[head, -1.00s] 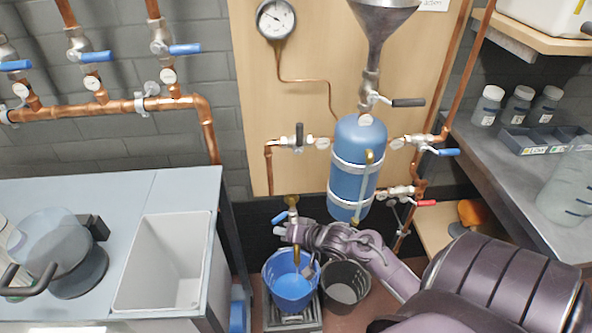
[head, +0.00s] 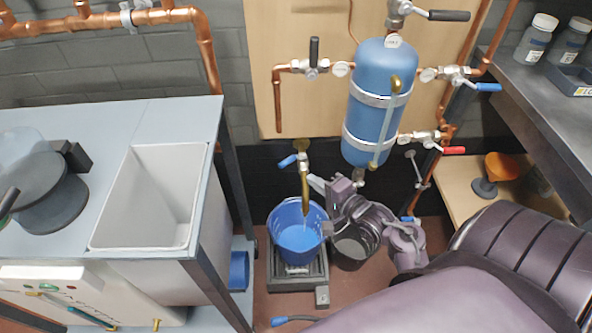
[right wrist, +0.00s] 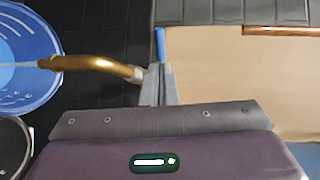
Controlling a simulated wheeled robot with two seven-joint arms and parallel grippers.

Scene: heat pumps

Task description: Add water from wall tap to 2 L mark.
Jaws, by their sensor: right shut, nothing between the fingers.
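The wall tap (head: 304,185) is a brass spout low on the wall, with a blue lever (head: 288,161) pointing left. A thin pale stream runs from the spout into a blue bucket (head: 284,212) below it. Water (head: 298,241) covers the bucket's bottom; I cannot read any mark. My right gripper (head: 316,183) is shut and empty, just right of the spout. In the right wrist view, its closed fingers (right wrist: 158,80) point toward the blue lever (right wrist: 160,42), beside the brass spout (right wrist: 98,64). Contact cannot be told. My left gripper is out of view.
The bucket stands on a dark scale-like platform (head: 297,282). A black bucket (head: 350,247) is close on its right, partly behind my right arm. A blue tank (head: 378,105) with valves hangs above. A bench with a white basin (head: 150,200) stands left.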

